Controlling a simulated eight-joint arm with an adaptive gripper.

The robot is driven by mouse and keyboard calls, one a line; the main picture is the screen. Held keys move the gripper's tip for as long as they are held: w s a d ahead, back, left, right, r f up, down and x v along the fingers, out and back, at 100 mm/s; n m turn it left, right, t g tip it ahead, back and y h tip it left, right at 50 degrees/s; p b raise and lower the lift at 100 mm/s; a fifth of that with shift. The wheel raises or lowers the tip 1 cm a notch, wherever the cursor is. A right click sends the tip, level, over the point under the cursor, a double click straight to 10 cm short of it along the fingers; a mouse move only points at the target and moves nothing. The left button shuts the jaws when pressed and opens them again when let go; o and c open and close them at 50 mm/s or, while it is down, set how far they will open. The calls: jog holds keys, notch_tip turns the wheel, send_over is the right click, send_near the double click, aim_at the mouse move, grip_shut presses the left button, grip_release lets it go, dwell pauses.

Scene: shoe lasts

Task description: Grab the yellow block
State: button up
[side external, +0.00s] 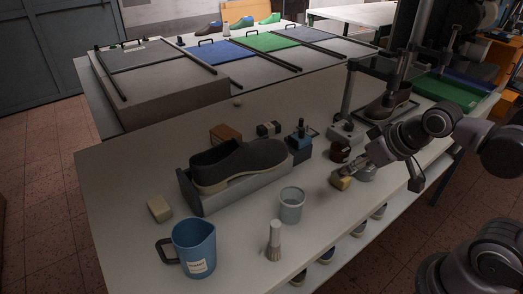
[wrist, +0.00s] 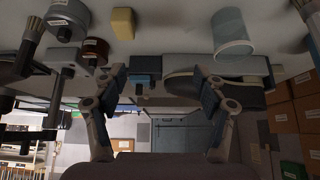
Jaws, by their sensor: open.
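The yellow block (side external: 343,183) lies on the white table in the side external view, just below and in front of my gripper (side external: 352,166). In the wrist view the yellow block (wrist: 122,23) is near the top, left of centre and beyond the fingertips. My gripper (wrist: 157,74) is open there, its two fingers spread with nothing held between them. The block is not between the fingers. Whether a finger touches it is unclear from the side.
A dark brown jar (side external: 340,151) stands close behind the block, and a metal tin (side external: 366,173) is right beside it. A clear cup (side external: 291,205), a grey shoe (side external: 238,165) in a holder, a blue jug (side external: 194,247) and a cream block (side external: 159,209) are farther left.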

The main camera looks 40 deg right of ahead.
jog(key=shift+w+d+f+m+g+h, duration=0.9)
jog(key=shift+f+m+g, duration=0.25)
jog(key=shift+m, duration=1.8)
jog(key=shift+w+d+f+m+g+h, duration=0.7)
jog(key=shift+w+f+m+g, duration=0.35)
jog(key=shift+m, duration=1.95)
jog(key=shift+w+d+f+m+g+h, duration=0.8)
jog(key=shift+f+m+g, duration=0.45)
jog(key=shift+m, duration=1.7)
jog(key=shift+w+x, duration=0.15)
jog(key=shift+x, duration=1.1)
jog(key=shift+w+x, duration=0.2)
jog(key=shift+x, duration=1.05)
jog(key=shift+a, duration=0.15)
jog(key=c, duration=1.2)
